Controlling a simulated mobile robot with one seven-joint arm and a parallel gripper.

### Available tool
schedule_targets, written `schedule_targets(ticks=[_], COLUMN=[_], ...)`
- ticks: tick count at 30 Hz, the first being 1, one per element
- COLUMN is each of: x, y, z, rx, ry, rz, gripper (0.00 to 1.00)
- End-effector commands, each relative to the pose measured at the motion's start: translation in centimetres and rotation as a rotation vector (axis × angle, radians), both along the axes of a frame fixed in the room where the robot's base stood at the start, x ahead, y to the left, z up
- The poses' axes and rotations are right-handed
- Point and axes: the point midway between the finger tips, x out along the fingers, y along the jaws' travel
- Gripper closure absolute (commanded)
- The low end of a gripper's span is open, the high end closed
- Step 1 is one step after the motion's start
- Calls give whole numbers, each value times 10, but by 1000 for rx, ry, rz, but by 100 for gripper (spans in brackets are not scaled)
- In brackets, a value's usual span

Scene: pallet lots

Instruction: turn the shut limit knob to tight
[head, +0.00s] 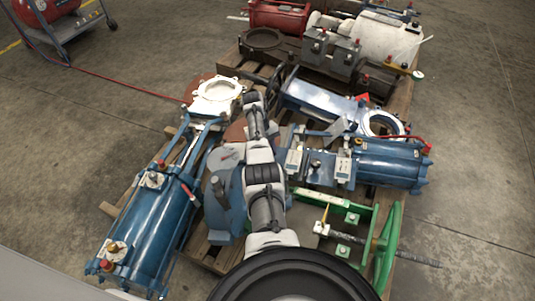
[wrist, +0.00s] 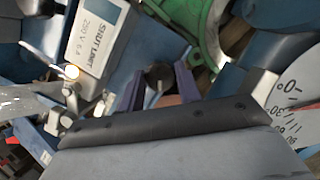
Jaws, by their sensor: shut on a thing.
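In the wrist view a grey box with a white label reading SHUT LIMIT (wrist: 100,38) is at upper left. A dark round knob (wrist: 158,76) shows near the middle, to the right of the box. My gripper (wrist: 158,84) has its two purple fingers on either side of the knob and is shut on it. Part of the knob is hidden by the fingers and the dark gripper body, and no mark showing its setting can be made out. In the head view my arm reaches over the pallet, and I cannot make out the fingers there.
A white dial with numbers (wrist: 299,108) is at right. In the head view blue actuators (head: 390,163) and a green handwheel frame (head: 388,245) crowd the wooden pallet (head: 225,258). Concrete floor (head: 475,160) is clear at right.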

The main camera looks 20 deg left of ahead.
Motion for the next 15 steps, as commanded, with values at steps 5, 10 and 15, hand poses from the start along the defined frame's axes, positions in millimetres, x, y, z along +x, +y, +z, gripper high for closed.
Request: schedule_targets(ticks=[5,10,15], x=[1,1,1], y=[0,-1,-1], z=[-2,-1,0], rx=[2,3,3], ry=[-15,-28,-41], rz=[-169,-328,-491], gripper=[89,89,89])
